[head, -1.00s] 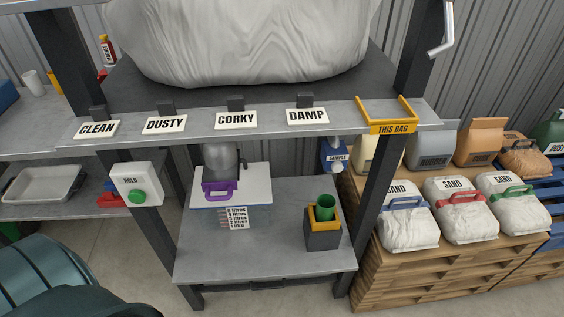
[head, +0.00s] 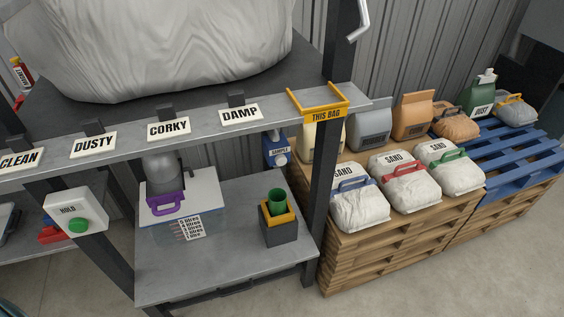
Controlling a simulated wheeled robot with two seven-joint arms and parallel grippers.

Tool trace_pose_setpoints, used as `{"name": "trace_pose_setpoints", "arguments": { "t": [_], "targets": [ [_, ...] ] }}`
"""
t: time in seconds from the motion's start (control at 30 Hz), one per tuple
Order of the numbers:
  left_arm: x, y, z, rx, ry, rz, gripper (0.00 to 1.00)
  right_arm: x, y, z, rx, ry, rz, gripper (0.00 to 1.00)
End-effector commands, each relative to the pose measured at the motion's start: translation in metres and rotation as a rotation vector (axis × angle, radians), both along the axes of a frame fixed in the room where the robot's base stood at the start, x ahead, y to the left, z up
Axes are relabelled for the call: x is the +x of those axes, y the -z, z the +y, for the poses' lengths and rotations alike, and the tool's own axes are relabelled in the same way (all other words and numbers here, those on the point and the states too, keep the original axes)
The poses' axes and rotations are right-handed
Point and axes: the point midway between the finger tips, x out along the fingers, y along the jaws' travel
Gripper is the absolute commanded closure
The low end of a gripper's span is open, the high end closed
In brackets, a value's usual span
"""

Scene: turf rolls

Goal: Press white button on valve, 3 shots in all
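A blue box labelled SAMPLE (head: 277,150) hangs under the upper shelf, beside the right post. A small white round part (head: 281,160) shows on its lower front; I cannot tell for sure that it is the white button. A green cup (head: 277,198) stands in a dark block with a yellow top (head: 279,229) on the lower shelf, below the SAMPLE box. A grey spout (head: 161,170) hangs above a purple handle (head: 167,204) and a clear vessel with a litre scale (head: 188,227). Neither of my grippers is in view.
A HOLD box with a green button (head: 78,225) is on the left post. Signs DUSTY, CORKY and DAMP (head: 241,114) and a yellow THIS BAG frame (head: 323,110) line the upper shelf. Sand bags (head: 359,208) lie on a wooden pallet stack (head: 395,251) at right. Floor at front right is clear.

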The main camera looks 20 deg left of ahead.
Motion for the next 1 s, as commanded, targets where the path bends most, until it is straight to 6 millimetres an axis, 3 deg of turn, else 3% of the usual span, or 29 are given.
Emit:
{"name": "trace_pose_setpoints", "arguments": {
  "t": [0.03, 0.2, 1.0],
  "targets": [
    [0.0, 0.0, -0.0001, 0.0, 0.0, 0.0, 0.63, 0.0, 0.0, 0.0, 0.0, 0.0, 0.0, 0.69],
    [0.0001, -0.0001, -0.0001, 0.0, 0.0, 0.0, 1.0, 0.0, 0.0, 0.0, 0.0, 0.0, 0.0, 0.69],
    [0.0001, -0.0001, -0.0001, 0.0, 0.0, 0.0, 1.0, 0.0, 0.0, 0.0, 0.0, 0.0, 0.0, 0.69]
  ]
}}
